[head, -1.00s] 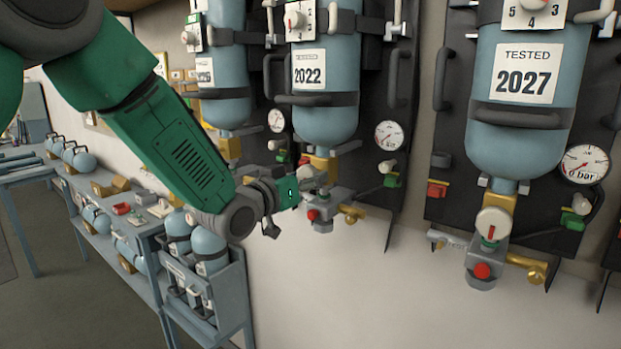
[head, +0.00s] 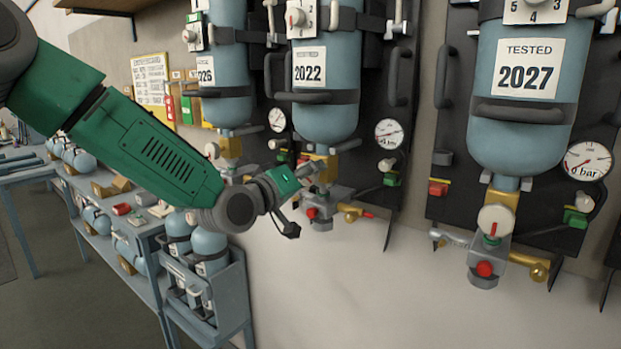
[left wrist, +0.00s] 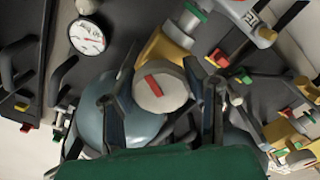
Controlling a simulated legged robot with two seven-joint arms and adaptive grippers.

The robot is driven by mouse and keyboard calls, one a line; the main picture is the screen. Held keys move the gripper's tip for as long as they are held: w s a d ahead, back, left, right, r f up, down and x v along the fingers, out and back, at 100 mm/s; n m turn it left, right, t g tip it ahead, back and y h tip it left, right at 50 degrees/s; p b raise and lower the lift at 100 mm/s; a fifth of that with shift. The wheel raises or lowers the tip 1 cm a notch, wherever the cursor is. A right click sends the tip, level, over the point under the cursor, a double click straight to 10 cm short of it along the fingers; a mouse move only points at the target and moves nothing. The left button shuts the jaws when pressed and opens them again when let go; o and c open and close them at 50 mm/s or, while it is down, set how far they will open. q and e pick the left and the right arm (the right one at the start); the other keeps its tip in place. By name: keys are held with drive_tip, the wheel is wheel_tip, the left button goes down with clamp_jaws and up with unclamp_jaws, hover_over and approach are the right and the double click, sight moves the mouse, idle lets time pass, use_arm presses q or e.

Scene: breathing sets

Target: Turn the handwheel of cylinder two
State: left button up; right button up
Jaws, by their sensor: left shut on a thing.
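My left gripper (head: 304,176) reaches the valve under the middle blue cylinder (head: 324,116), which carries a 2022 label. In the left wrist view, a round pale handwheel (left wrist: 160,86) with a red mark sits between the two dark fingers of my left gripper (left wrist: 167,108). The gripper is shut on this handwheel. In the head view the gripper mostly hides the wheel. The grey valve block (head: 323,208) with a red knob shows just below. My right gripper is not in view.
A cylinder labelled 2027 (head: 518,120) hangs at right, with its own pale handwheel (head: 495,220). Another cylinder (head: 228,95) hangs at left. A pressure gauge (head: 388,133) is beside the middle cylinder. A blue rack (head: 205,290) stands below left; the wall below the valves is clear.

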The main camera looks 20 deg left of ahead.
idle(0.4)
use_arm(q)
drive_tip(key=o, duration=1.2)
drive_tip(key=shift+s, duration=0.2)
drive_tip(key=shift+a, duration=0.1)
drive_tip(key=v, duration=1.2)
idle(0.7)
